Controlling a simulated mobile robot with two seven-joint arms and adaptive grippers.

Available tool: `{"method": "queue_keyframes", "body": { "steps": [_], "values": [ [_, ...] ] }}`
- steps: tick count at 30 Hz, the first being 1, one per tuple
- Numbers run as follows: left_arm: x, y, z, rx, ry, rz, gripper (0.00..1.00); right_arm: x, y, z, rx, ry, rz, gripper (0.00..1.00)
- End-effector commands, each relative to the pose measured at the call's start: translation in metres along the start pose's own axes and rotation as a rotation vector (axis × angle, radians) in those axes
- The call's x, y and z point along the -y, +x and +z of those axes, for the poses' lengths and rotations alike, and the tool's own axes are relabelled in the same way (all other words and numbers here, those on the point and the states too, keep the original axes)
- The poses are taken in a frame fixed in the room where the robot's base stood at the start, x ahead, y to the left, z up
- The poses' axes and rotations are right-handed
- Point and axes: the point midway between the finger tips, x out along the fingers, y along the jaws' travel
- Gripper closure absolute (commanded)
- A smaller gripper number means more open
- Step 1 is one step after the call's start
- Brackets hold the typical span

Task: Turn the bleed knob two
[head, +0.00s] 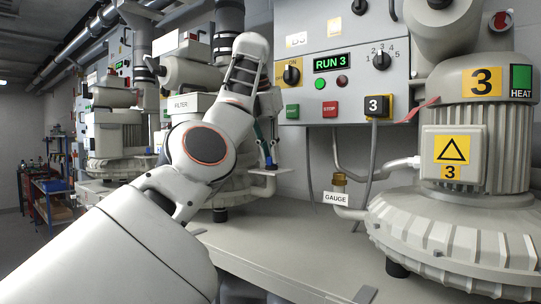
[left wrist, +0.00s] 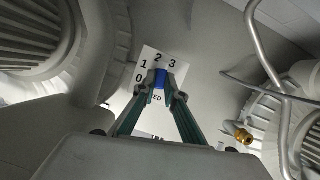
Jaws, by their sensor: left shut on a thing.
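In the left wrist view, a white dial plate (left wrist: 148,55) carries the numbers 0, 1, 2 and 3 and partly covered lettering ending in "ED". A blue knob (left wrist: 160,77) stands on it, below the 2. My left gripper (left wrist: 161,92) is shut on this knob, its teal fingers closing from both sides. No pointer mark can be made out on the knob. In the head view, my left gripper (head: 266,153) points down beside the middle blower, largely behind my own arm. My right gripper is not in view.
Blower 3 (head: 478,130) stands at the right, with a brass fitting (head: 339,179) and a GAUGE tag (head: 336,198) beside it. A control panel reading RUN 3 (head: 332,63) hangs behind. The grey bench (head: 290,240) is bare between the blowers.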

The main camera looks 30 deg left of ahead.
Motion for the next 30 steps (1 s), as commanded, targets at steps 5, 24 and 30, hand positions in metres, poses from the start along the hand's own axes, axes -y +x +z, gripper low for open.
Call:
{"method": "queue_keyframes", "body": {
  "steps": [5, 24, 30],
  "values": [
    [-0.0008, -0.0018, 0.0005, 0.004, 0.033, -0.016, 1.0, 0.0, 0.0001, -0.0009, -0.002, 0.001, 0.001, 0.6],
    [-0.0005, -0.0017, 0.0006, 0.004, 0.043, -0.02, 0.72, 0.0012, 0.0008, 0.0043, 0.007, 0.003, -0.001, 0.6],
    [-0.0005, -0.0009, 0.0003, 0.002, 0.044, -0.02, 0.72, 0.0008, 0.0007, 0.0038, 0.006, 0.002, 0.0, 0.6]
  ]
}}
